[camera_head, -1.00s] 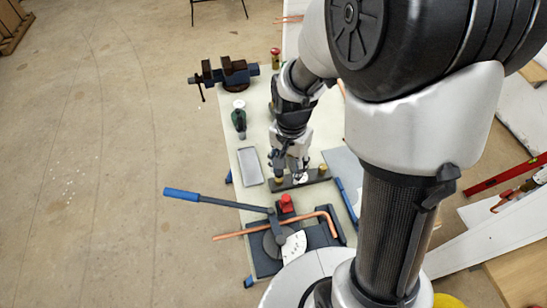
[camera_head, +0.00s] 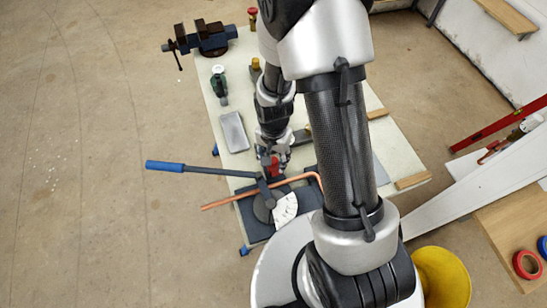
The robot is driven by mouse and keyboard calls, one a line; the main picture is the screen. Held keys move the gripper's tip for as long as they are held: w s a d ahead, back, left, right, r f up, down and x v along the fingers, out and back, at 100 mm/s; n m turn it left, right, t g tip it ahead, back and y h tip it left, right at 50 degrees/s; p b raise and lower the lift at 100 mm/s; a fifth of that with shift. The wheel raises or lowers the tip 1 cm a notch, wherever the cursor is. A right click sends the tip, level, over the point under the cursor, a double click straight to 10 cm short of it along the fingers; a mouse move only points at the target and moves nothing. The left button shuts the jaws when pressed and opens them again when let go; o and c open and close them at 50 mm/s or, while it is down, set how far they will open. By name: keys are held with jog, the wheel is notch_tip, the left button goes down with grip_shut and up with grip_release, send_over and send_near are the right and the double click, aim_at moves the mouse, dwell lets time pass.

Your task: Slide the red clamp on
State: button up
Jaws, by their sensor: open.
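The red clamp (camera_head: 273,168) sits on the dark base of the pipe bender (camera_head: 264,205), at its back edge by the copper pipe (camera_head: 238,196). My gripper (camera_head: 271,162) is open and points down at the red clamp, with its fingers close to the sides of it. I cannot tell whether they touch it. The bent copper pipe lies across the bender, and its straight end sticks out to the left. The gripper and wrist partly hide the clamp.
The bender's long blue-handled lever (camera_head: 165,166) reaches out left past the table edge. A grey tray (camera_head: 233,131), a green-bodied tool (camera_head: 219,85) and a vise (camera_head: 208,38) stand along the left side of the pale table (camera_head: 398,158). My arm hides much of the table's right side.

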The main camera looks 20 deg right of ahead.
jog(key=shift+c, duration=0.6)
grip_shut()
